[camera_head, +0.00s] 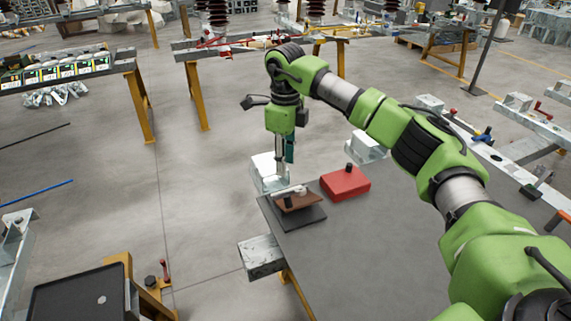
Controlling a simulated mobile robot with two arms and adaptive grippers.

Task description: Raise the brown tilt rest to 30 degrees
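The brown tilt rest (302,203) sits on a dark flat base (302,220) at the far left corner of the grey table. Its brown plate looks slightly tilted, but I cannot read the angle. A small light metal piece (291,191) lies across the plate's top. My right gripper (281,181) points down just above or beside the back edge of the rest. Its fingers look narrow and I cannot tell whether they are apart, or whether they touch the rest. My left gripper is not in view.
A red block (345,184) with a black knob stands close right of the rest. The grey table top (345,255) is clear in front. A black tray (85,298) is at lower left.

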